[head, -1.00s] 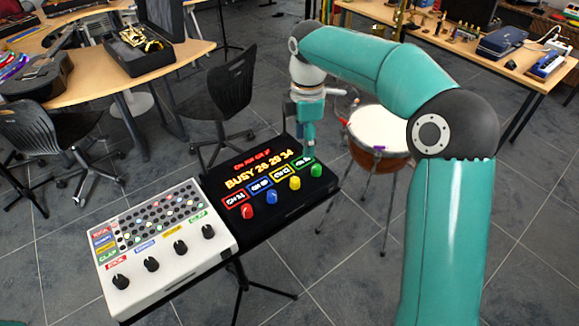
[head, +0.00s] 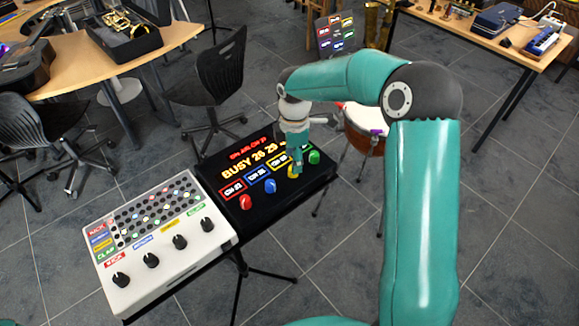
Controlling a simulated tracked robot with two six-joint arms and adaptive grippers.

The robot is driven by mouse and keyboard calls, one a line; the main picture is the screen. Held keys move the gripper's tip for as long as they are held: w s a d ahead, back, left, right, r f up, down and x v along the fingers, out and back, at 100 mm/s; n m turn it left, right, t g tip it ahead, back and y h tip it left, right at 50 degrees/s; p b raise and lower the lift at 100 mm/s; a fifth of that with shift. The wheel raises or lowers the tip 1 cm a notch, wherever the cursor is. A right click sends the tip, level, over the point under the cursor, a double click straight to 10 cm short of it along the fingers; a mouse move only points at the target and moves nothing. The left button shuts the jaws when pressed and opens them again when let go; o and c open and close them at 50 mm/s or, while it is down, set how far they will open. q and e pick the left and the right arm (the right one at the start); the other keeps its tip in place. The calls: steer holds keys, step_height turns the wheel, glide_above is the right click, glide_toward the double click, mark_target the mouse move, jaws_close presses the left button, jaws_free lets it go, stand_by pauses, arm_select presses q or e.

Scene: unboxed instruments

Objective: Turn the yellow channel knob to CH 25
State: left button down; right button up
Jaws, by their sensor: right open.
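The black panel (head: 285,196) has a row of red, blue, yellow and green knobs, each with a small channel label above it. The yellow knob (head: 291,173) is third from the left and mostly hidden behind my right gripper. My right gripper (head: 297,168) is open and points down at the yellow knob; whether it touches the knob I cannot tell. The yellow knob's label is partly covered and too small to read. My left gripper is not in view.
A white box with black knobs (head: 160,245) stands left of the panel. The red knob (head: 245,202), blue knob (head: 270,186) and green knob (head: 314,157) flank the yellow one. A drum (head: 362,130) stands behind to the right. A black chair (head: 212,85) is behind the panel.

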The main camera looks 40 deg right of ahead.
mark_target(290, 169)
steer(key=shift+f, duration=1.95)
jaws_close()
steer(key=shift+a, duration=0.45)
steer(key=shift+d, duration=0.35)
